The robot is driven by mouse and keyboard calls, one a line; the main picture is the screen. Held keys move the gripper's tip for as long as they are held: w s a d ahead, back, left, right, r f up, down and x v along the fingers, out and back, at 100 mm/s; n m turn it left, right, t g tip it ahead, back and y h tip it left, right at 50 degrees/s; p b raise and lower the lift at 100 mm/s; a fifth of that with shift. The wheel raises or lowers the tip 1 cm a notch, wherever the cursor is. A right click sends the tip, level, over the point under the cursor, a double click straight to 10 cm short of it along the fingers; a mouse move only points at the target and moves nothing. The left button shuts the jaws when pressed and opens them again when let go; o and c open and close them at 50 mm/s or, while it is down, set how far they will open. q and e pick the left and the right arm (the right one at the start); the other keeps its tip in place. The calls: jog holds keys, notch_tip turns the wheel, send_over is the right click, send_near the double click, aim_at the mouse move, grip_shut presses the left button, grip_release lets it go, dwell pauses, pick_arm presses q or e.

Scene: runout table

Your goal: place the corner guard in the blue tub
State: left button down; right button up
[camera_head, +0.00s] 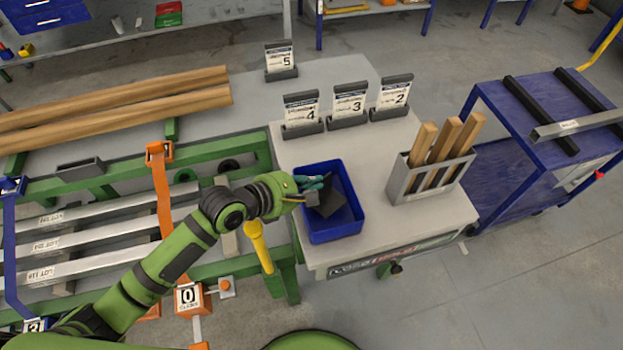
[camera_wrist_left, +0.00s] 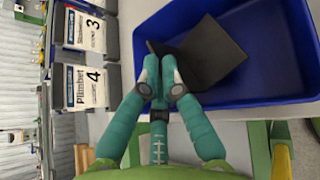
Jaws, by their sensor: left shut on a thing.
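The blue tub (camera_head: 344,229) stands on the grey table, and in the left wrist view the tub (camera_wrist_left: 285,93) fills the upper right. The corner guard is a dark, angled piece (camera_head: 329,203) with two flat faces. It shows larger in the left wrist view (camera_wrist_left: 212,55), over the tub's inside. My left gripper (camera_head: 312,186) reaches over the tub's left side. In the left wrist view the teal fingers (camera_wrist_left: 160,88) are shut on the guard's near edge. I cannot tell whether the guard touches the tub floor. My right gripper is not in view.
Several numbered card holders (camera_head: 349,104) stand behind the tub. A grey rack (camera_head: 430,176) with wooden pieces stands to its right. A yellow handle (camera_head: 258,246) rises beside the table's left edge. A blue cart (camera_head: 513,165) is at the right.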

pick_arm(q)
jog(key=shift+f, duration=0.15)
jog(key=c, duration=1.4)
grip_release()
jog(key=shift+c, duration=0.2)
jog(key=shift+r, duration=0.3)
jog(key=b+v, duration=0.1)
jog(key=v, duration=1.1)
jog(key=shift+r, duration=0.3)
